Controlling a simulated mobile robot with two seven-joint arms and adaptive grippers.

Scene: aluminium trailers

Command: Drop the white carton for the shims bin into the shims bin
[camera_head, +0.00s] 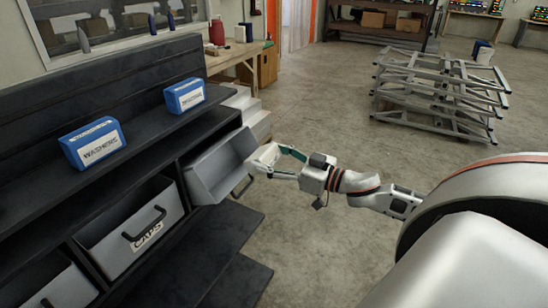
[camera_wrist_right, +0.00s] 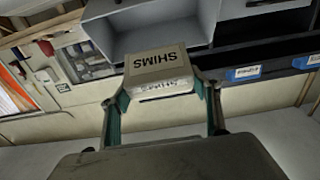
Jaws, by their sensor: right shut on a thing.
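The white carton (camera_head: 262,158) is in my right gripper (camera_head: 276,159), at the right edge of an open grey bin (camera_head: 220,168). In the right wrist view the carton (camera_wrist_right: 156,68) shows the word SHIMS upside down, between the two teal fingers of the gripper (camera_wrist_right: 160,92). The grey bin (camera_wrist_right: 150,28) shows just beyond the carton there. The bin is pulled out of the rack and looks empty; its label does not show, so I cannot read it. Whether the carton touches the bin's rim I cannot tell. My left gripper is not in view.
A dark rack (camera_head: 160,95) bears a blue WASHERS box (camera_head: 92,143) and another blue box (camera_head: 184,96). A grey CAPS bin (camera_head: 130,228) sits below, left of the open bin. Aluminium frames (camera_head: 440,95) are stacked at the back right. The floor between is clear.

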